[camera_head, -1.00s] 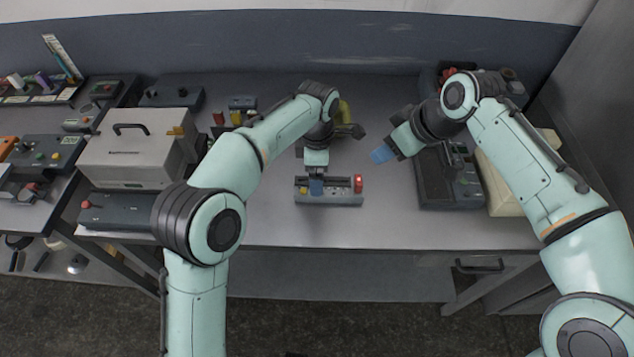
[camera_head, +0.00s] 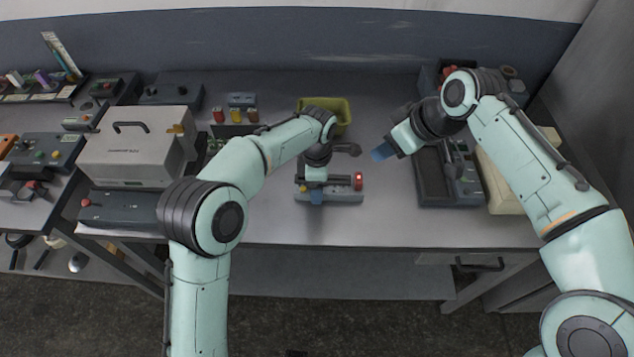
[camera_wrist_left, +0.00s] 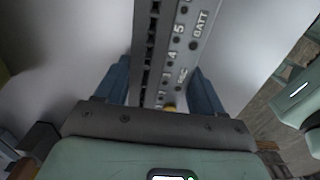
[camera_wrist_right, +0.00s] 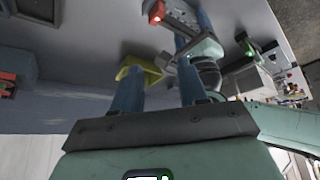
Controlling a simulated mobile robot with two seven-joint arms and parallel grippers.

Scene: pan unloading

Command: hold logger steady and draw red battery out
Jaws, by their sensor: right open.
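The logger (camera_head: 340,197) is a grey box lying near the front middle of the table. The red battery (camera_head: 358,181) stands upright in its right end. My left gripper (camera_head: 316,197) is down over the logger from above. In the left wrist view its blue fingers (camera_wrist_left: 160,85) are on either side of the logger (camera_wrist_left: 178,45), open, with narrow gaps; contact is not clear. BATT lettering shows on the logger's face. My right gripper (camera_head: 382,152) is open and empty, above the table to the right of the battery. The red battery also shows in the right wrist view (camera_wrist_right: 157,12).
A yellow-green bin (camera_head: 341,110) stands behind my left wrist. A dark tray unit (camera_head: 432,185) lies right of the logger. A beige case (camera_head: 130,150) and several small coloured batteries (camera_head: 236,115) are at left. The table in front of the logger is clear.

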